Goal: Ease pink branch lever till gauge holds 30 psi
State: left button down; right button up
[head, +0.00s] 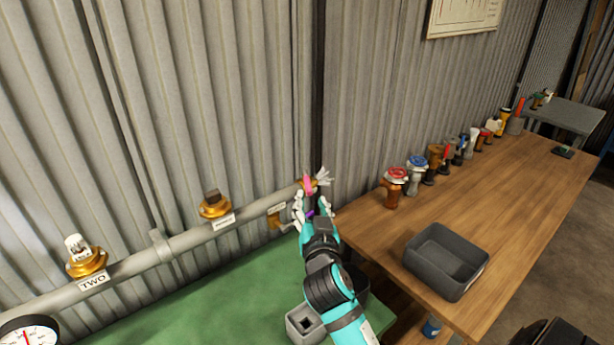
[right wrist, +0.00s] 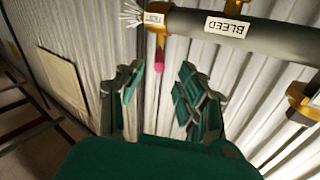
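The pink branch lever (head: 308,182) is at the right end of the grey pipe, by a brass fitting with a white spray coming from it. In the right wrist view the pink lever tip (right wrist: 159,67) lies between and beyond my fingers, with no contact visible. My right gripper (head: 312,210) is just below the lever in the head view; it is open and empty in the right wrist view (right wrist: 158,100). The gauge (head: 28,333) is cut off at the lower left; its red needle shows, but its reading is too small to tell. My left gripper is out of view.
The grey pipe (head: 190,238) runs along the corrugated wall, with brass outlets and a "BLEED" label (right wrist: 227,27). A wooden bench (head: 390,235) at right holds a grey bin (head: 427,273) and a row of several valves and fittings. A green bench top (head: 190,308) lies below the pipe.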

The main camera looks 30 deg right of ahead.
aim_at(307, 179)
jog(key=p+x, duration=0.2)
jog(key=x, duration=0.7)
jog(key=shift+w+d, duration=0.1)
grip_shut()
